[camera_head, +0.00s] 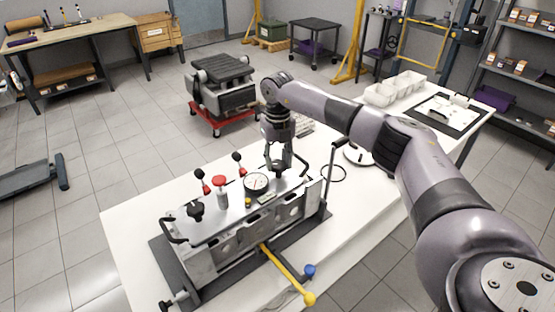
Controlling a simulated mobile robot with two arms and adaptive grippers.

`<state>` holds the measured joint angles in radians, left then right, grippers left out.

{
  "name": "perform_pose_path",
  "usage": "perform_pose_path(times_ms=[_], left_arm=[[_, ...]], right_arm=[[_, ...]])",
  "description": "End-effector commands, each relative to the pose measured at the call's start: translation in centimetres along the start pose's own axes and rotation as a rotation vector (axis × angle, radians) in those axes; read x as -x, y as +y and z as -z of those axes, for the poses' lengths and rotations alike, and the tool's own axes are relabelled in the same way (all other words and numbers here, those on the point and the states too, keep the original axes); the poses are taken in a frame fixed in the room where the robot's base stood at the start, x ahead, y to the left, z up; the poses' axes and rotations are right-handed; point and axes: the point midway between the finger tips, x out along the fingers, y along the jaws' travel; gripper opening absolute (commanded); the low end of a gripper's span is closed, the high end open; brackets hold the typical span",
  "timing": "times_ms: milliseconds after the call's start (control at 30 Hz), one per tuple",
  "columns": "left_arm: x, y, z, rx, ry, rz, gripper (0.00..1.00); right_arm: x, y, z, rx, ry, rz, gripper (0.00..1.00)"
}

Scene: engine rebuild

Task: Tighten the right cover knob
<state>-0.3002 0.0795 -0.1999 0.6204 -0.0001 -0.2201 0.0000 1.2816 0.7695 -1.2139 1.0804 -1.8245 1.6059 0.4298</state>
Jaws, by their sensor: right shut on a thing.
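The engine block (262,226) with a flat metal cover (228,216) on top rests on a dark mat on the white table. The left cover knob (195,209), black, stands at the cover's left end. My right gripper (279,162) points down over the cover's right part. It is shut on the right cover knob (278,170), a small dark knob partly hidden by the fingers. My left gripper is not in view.
A round gauge (256,184), a red-capped canister (220,192) and red-and-black levers (237,160) stand left of my right gripper. A yellow-handled bar (290,276) sticks out in front. White bins (381,95) stand at the table's far end.

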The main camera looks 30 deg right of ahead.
Motion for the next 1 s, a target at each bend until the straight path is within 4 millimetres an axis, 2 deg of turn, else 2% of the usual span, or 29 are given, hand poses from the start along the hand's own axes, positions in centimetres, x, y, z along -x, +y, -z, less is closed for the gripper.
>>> perform_pose_path(times_ms=[700,1000], left_arm=[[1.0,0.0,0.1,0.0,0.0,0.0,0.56],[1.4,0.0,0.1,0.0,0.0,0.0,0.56]], right_arm=[[0.1,-0.3,0.1,-0.679,0.0,0.0,0.08],[0.1,-0.4,0.2,-0.915,-0.001,0.0,0.08]])
